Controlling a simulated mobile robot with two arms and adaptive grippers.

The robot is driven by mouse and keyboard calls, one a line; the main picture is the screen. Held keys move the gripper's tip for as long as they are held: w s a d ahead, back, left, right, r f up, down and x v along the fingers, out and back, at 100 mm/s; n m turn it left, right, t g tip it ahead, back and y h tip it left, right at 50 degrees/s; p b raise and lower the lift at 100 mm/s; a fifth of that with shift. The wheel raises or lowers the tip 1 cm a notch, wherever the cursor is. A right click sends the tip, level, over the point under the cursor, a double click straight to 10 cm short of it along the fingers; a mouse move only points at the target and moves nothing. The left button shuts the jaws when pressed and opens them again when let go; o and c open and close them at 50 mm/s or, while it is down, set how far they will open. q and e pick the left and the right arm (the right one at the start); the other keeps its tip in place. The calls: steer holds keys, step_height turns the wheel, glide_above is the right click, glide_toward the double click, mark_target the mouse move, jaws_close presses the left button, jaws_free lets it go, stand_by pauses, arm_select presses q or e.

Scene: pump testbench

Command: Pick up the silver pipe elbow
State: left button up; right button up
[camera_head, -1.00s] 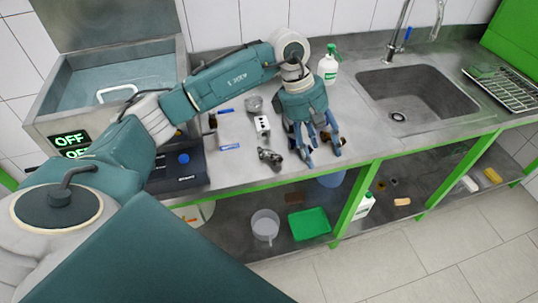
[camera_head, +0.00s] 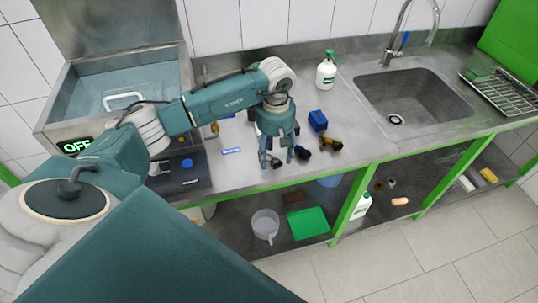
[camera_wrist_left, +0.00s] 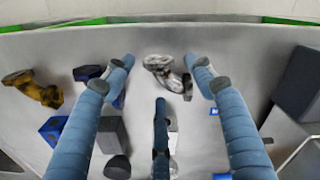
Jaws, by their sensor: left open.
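The silver pipe elbow (camera_wrist_left: 168,74) lies on the steel worktop near its front edge. In the left wrist view it sits between the tips of the two outer fingers, with clear gaps on both sides. In the head view the elbow (camera_head: 275,162) shows partly, behind and between the fingers. My left gripper (camera_head: 277,158) is open and empty, pointing down over the elbow. In the left wrist view its fingers (camera_wrist_left: 159,66) are spread, with the third finger on the elbow's opposite side. Contact cannot be judged. My right gripper is not in view.
A brass elbow (camera_head: 331,145) and a dark blue part (camera_head: 302,153) lie just right of the gripper. A blue block (camera_head: 317,121) and a white-and-green bottle (camera_head: 326,71) stand behind. A sink (camera_head: 415,95) is at right. A blue-buttoned control box (camera_head: 184,172) is at left.

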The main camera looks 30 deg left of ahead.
arm_select(q)
steer(key=shift+f, duration=0.7)
steer(key=c, duration=1.3)
steer(key=shift+w+r, duration=0.1)
